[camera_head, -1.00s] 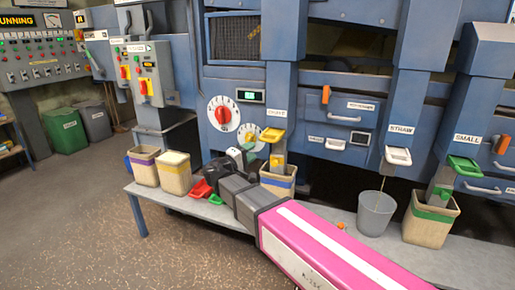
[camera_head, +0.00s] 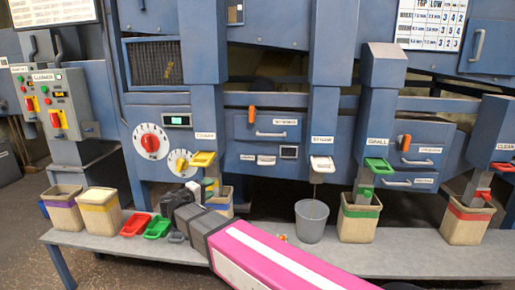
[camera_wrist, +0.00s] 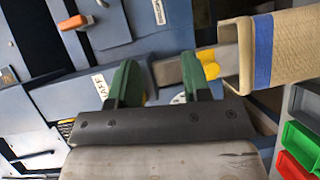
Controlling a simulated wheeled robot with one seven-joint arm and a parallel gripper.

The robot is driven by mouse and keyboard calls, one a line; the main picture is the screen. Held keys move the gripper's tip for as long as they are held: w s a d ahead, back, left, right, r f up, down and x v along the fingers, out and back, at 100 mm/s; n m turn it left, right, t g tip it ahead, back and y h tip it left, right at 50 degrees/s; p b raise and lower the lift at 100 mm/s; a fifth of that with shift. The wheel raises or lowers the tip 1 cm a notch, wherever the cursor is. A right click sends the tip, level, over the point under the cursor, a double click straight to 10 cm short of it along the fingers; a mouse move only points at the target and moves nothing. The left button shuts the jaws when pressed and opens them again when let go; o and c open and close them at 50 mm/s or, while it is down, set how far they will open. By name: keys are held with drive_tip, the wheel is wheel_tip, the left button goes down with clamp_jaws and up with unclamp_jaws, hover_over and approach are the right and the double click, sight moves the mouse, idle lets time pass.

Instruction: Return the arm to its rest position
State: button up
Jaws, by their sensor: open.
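My arm with the pink link reaches out over the grey bench (camera_head: 400,262). My gripper (camera_head: 186,193) is at the bench's left half, in front of the chute labelled with the yellow flap (camera_head: 203,159). In the wrist view its two green fingers (camera_wrist: 157,82) stand apart with nothing between them. A tan bucket with a blue band (camera_head: 222,200) is just right of my gripper. That bucket also shows at the upper right of the wrist view (camera_wrist: 290,45), beyond the fingers and apart from them.
Tan buckets with purple (camera_head: 62,208) and yellow bands (camera_head: 100,210) stand left. A grey bucket (camera_head: 311,222), green-banded bucket (camera_head: 358,218) and red-banded bucket (camera_head: 468,220) stand right. The blue machine (camera_head: 260,130) rises behind.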

drive_tip(key=d+f+m+g+y, duration=0.15)
drive_tip(key=d+f+g, duration=0.45)
drive_tip(key=d, duration=0.6)
drive_tip(key=d+f+m+g, duration=0.3)
drive_tip(key=d+f, duration=0.5)
drive_tip(key=d, duration=0.4)
drive_tip(key=s+d+f+m+g+y, duration=0.2)
drive_tip(key=s+d+f+m+y, duration=0.1)
drive_tip(key=d, duration=0.5)
drive_tip(key=s+d+f+m+g+y, duration=0.3)
drive_tip(key=s+d+f+y, duration=0.2)
drive_tip(key=d, duration=0.3)
drive_tip(key=shift+s+d+f, duration=0.2)
drive_tip(key=shift+d+f, duration=0.1)
drive_tip(key=shift+f, duration=0.5)
